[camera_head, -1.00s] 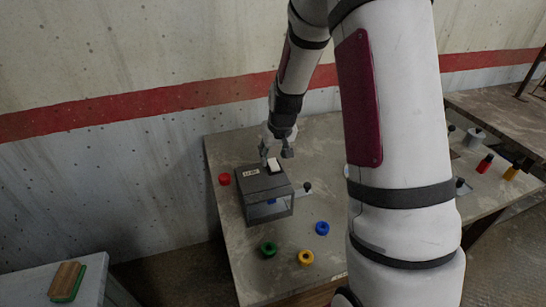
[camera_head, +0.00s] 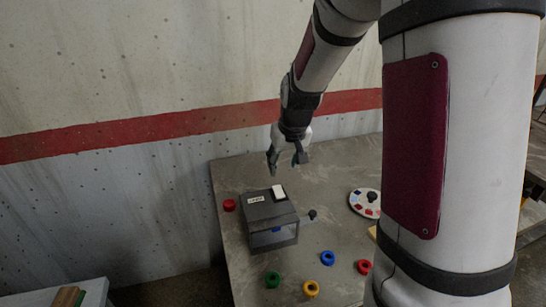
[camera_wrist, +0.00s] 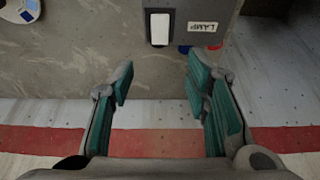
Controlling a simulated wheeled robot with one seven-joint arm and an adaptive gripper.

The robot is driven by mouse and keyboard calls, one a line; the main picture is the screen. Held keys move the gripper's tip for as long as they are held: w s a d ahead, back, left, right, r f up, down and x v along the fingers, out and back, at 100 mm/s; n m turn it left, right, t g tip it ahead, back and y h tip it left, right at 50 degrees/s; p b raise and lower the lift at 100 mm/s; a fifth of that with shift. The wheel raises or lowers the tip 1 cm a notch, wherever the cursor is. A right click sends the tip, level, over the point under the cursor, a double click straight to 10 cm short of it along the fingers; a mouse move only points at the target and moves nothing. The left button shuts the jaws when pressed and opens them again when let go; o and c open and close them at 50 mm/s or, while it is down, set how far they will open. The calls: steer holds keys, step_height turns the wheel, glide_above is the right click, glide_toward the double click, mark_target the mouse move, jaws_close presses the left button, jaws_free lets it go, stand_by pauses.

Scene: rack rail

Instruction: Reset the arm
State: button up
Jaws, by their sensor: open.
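My gripper (camera_head: 287,167) is open and empty. It hangs above the table, behind and above a dark grey box. In the wrist view its two green-padded fingers (camera_wrist: 160,82) are spread apart with nothing between them. The grey box (camera_head: 262,212) has a clear-looking front and a side knob. A white rocker or block (camera_head: 279,191) and a label sit on its top. In the wrist view the label (camera_wrist: 203,27) appears to read LAMP, and the white piece (camera_wrist: 160,28) lies beyond the fingertips, apart from them.
The wall (camera_head: 120,190) stands behind.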

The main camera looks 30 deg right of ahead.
steer(key=s+a+r+n, duration=0.1)
steer(key=s+a+r, duration=0.75)
steer(key=r, duration=0.25)
steer(key=s+a+r, duration=0.2)
steer(key=s, duration=0.6)
steer(key=s+a+r+n+t, duration=0.1)
steer(key=s+a+r, duration=0.1)
steer(key=s, duration=0.6)
steer(key=shift+a+r+y, duration=0.25)
steer(key=shift+a+y, duration=0.15)
steer(key=shift+a, duration=0.05)
